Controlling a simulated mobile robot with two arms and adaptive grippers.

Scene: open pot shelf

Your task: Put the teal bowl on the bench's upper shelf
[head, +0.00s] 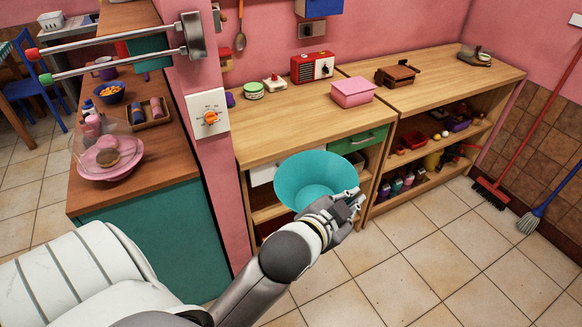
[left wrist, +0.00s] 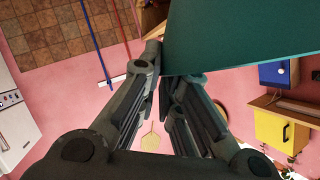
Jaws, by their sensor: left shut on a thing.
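The teal bowl (head: 312,178) is in the air in front of the wooden bench (head: 290,128), its open side facing up toward the head camera. My left gripper (head: 350,203) is shut on the bowl's rim at its near right side. In the left wrist view the bowl (left wrist: 245,40) fills the upper right, by the fingertips (left wrist: 165,75). The bench's right section has an upper shelf (head: 432,147) holding red and purple things and small balls. The bowl and gripper hide part of the left section's drawers and shelves. My right gripper is out of view.
A pink box (head: 353,92), a red radio (head: 312,67) and a brown box (head: 397,75) stand on the bench top. Bottles line the right section's lower shelf. A pink pillar (head: 195,130) rises left of the bench. A red broom (head: 490,192) stands right. Tiled floor in front is clear.

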